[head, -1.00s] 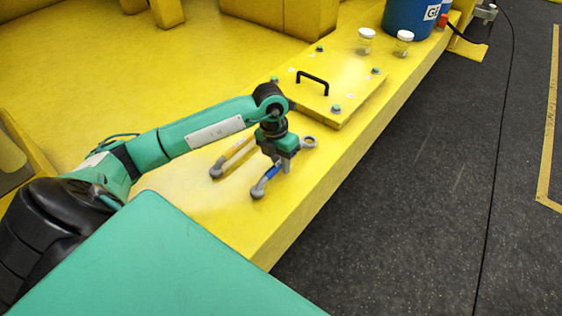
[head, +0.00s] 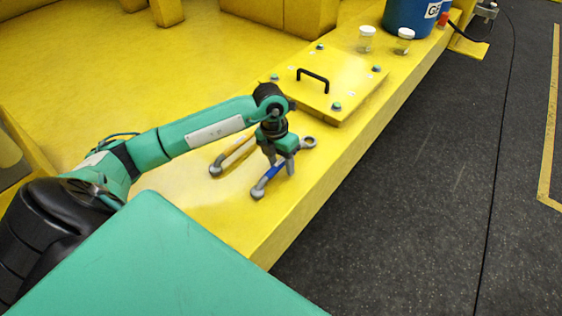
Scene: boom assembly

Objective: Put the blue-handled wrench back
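The blue-handled wrench (head: 273,173) lies on the yellow beam, its grey head toward the lower left and its ring end toward the upper right. My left gripper (head: 281,168) points down over the middle of this wrench. Its two fingers are spread apart, one on each side of the handle, so it looks open. The gripper hides part of the handle; I cannot tell whether a finger touches it. A yellow-handled wrench (head: 233,156) lies roughly parallel, just left of it. My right gripper is not in view.
A yellow panel with a black handle (head: 313,78) and green-topped bolts sits beyond the wrenches. Two glass jars (head: 366,40) and a blue bucket (head: 408,14) stand farther along the beam. The beam's right edge drops to dark floor.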

